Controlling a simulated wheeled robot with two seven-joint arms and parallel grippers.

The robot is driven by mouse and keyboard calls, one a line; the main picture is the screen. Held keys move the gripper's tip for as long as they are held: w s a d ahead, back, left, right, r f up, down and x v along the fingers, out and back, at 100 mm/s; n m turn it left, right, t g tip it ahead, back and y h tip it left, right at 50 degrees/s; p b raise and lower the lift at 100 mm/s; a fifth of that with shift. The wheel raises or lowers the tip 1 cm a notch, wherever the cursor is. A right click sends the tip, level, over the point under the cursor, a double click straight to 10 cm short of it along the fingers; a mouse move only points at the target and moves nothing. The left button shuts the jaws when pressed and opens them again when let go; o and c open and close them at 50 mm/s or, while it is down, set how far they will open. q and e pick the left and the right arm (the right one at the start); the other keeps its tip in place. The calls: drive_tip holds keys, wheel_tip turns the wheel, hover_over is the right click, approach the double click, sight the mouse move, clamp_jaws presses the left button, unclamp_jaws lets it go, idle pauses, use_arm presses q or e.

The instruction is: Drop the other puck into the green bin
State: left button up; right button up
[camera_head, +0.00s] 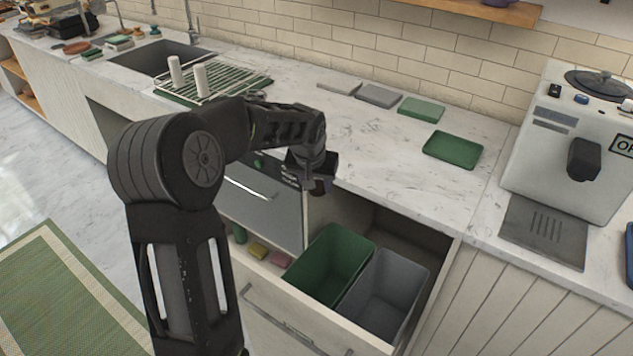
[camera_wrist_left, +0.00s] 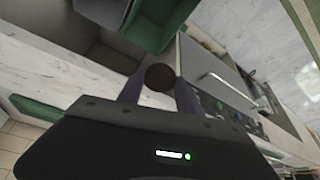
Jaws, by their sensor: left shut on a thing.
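My left gripper (camera_head: 318,184) is in front of the counter edge, above and a little behind the open drawer. In the left wrist view its two fingers (camera_wrist_left: 159,90) are shut on a round dark brown puck (camera_wrist_left: 160,77). In the head view the puck (camera_head: 321,187) shows only as a small dark brown patch at the fingertips. The green bin (camera_head: 332,261) stands in the open drawer, below the gripper; its inside looks empty from here. It also shows at the top of the left wrist view (camera_wrist_left: 158,24). My right gripper is not in view.
A grey bin (camera_head: 386,288) stands right of the green bin. The drawer front (camera_head: 290,322) sticks out, with a yellow and a pink sponge left of the bins. A green tray (camera_head: 452,150) lies on the counter. A coffee machine (camera_head: 565,150) stands at right.

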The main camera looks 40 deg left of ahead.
sight(316, 195)
use_arm(q)
wheel_tip(316, 195, down, 5)
drive_tip(key=b, duration=0.2)
drive_tip(key=shift+b, duration=0.3)
drive_tip(key=shift+r, duration=0.1)
drive_tip(key=o, duration=1.4)
drive_tip(key=shift+r, duration=0.15)
drive_tip(key=v, duration=0.7)
drive_tip(key=shift+s+r+b, duration=0.15)
drive_tip(key=shift+r+b, duration=0.05)
drive_tip(key=shift+b, duration=0.2)
